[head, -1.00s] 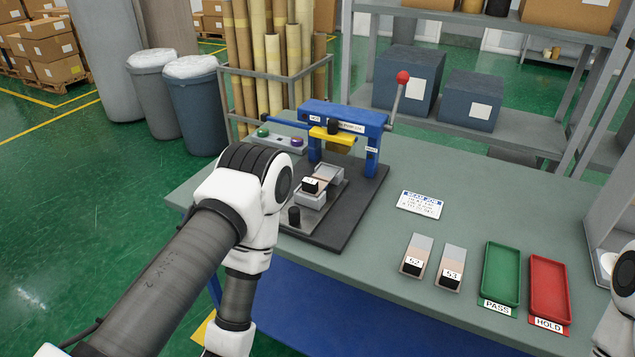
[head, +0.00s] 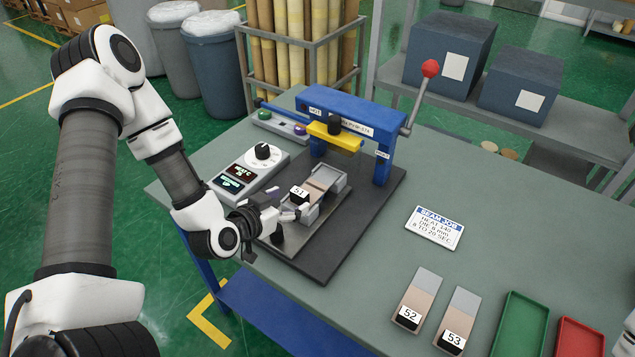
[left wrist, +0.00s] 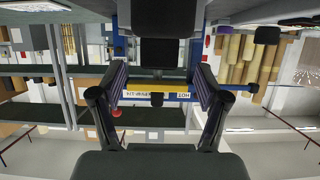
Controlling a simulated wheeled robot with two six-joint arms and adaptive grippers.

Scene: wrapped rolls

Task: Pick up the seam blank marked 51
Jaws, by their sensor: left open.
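The seam blank marked 51 (head: 298,191) has a white label on a dark end and a tan and grey body. It lies in the jig of the blue press (head: 345,115), in front of the yellow bar. My left gripper (head: 290,213) is open at the jig's near left side, close to the blank's labelled end; I cannot tell whether they touch. In the left wrist view its open fingers (left wrist: 158,78) frame the press's yellow bar, and dark blocks hide the upper middle. Only a bit of my right arm shows at the lower right of the head view.
Blanks marked 52 (head: 417,300) and 53 (head: 460,320) lie on the table (head: 490,225) by a green tray (head: 520,325) and a red tray (head: 578,338). A control box (head: 248,170) stands left of the jig. The press's red-knobbed lever (head: 430,68) sticks up. A job card (head: 434,227) lies right of it.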

